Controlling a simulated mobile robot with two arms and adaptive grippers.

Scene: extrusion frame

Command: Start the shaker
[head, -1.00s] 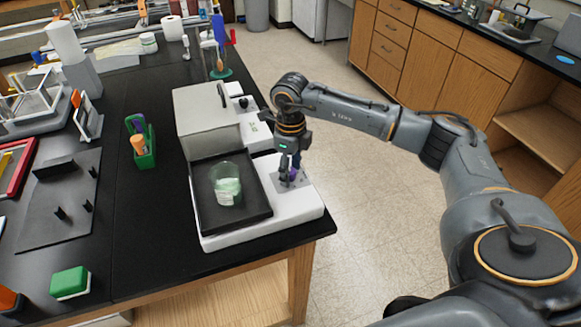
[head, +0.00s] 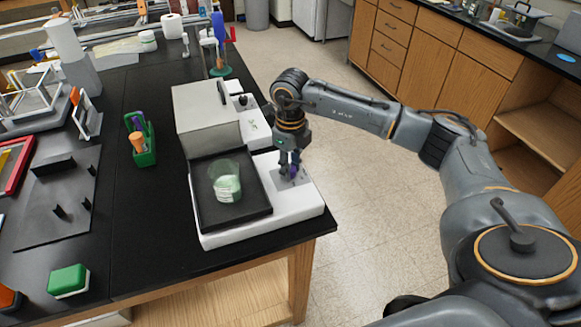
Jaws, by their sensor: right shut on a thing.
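The white shaker (head: 258,229) stands at the near right corner of the black bench. Its dark tray (head: 248,212) holds an upright glass beaker (head: 226,182) with pale green contents and a white label. A grey panel (head: 301,183) lies on the shaker's right side. My right gripper (head: 290,172) points down at this panel, its fingers closed on a small control there. The fingers hide most of the control, and its setting cannot be read. My left gripper is out of view.
A grey box-shaped device (head: 206,115) stands just behind the shaker. A green holder (head: 141,147) with pens and a green-and-white block (head: 69,281) are to the left. The bench between them and the shaker is clear.

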